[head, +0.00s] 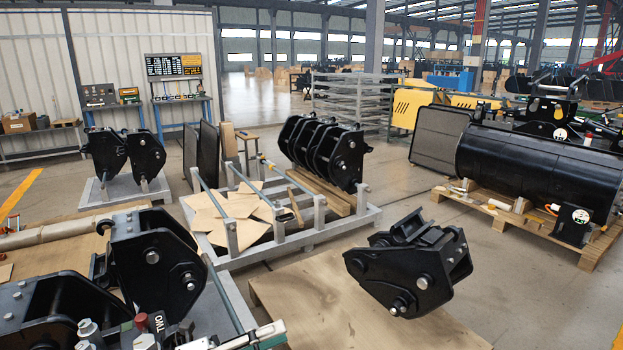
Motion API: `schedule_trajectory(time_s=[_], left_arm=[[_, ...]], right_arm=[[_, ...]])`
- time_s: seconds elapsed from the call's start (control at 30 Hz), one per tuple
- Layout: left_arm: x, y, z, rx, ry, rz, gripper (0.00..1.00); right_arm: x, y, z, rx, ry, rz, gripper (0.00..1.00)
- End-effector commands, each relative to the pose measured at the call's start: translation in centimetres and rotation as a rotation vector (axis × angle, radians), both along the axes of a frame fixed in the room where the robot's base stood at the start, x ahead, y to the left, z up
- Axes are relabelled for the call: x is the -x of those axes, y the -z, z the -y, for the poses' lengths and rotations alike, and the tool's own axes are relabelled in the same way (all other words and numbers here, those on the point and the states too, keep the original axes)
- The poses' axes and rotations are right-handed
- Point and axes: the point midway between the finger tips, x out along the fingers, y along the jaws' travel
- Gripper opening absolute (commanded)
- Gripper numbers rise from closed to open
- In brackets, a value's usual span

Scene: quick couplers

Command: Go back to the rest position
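I can make out neither of my grippers nor any arm clearly in the head view. A black quick coupler (408,265) sits tilted on a light brown board (290,300) at the lower right of centre, with nothing holding it. More large black coupler parts (152,262) fill the lower left corner, close to me, with silver pins and bolts. Part of them is cut off by the picture's edge.
A grey frame (300,238) with brown sheets and a black ribbed coupler (327,150) stands mid-floor. Another coupler pair (122,155) stands on a stand at left. A large black drum (535,170) lies on a wooden pallet (480,205) at right. Bare floor shows between frame and drum.

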Motion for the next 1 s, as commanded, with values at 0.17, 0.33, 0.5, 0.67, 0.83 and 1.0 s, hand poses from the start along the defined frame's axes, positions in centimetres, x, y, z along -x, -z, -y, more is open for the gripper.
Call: schedule_trajectory(time_s=[0.17,0.33,0.5,0.67,0.83,1.0], left_arm=[[1.0,1.4,-1.0,0.277,-0.194,-0.339,0.38],[2.5,5.4,-3.7,0.507,-0.388,-0.671,0.38],[6.4,11.6,-7.1,0.732,-0.604,-1.030,0.38],[12.7,18.1,-10.0,0.925,-0.819,-1.359,0.38],[19.1,22.6,-11.8,1.062,-0.991,-1.596,0.38],[22.0,24.3,-12.3,1.115,-1.062,-1.689,0.38]], right_arm=[[-0.3,-1.1,0.0,-0.003,0.003,0.006,0.40],[-0.2,-1.6,0.0,-0.005,0.004,0.002,0.40],[0.3,-1.7,0.1,-0.006,0.005,-0.011,0.40],[1.0,-1.8,0.1,-0.011,0.007,-0.026,0.40],[1.5,-1.7,0.1,-0.014,0.009,-0.036,0.40],[1.5,-1.6,0.1,-0.015,0.009,-0.040,0.40]])
